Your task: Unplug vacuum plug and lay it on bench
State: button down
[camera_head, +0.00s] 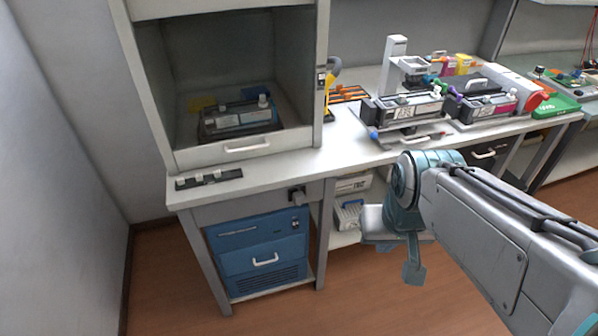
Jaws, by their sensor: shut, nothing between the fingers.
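A grey plug (299,199) sits in a dark socket (292,190) on the front panel of the bench, below the worktop. No cord can be made out at this size. The light bench top (270,168) runs above it. My gripper (413,274) hangs at the end of my folded arm, to the right of the plug and lower in the picture. It appears shut and empty, apart from the plug. My arm partly hides the gripper and the shelf area behind it.
A blue drawer unit (264,256) stands under the bench. A dark strip (209,178) lies on the front left worktop, before the open hood (247,145). Cartridges on stands (408,108) fill the right side. Some worktop along the front edge is bare.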

aim_at(298, 198)
jog(key=z, duration=1.65)
jog(key=i, duration=1.4)
jog(key=u, duration=3.95)
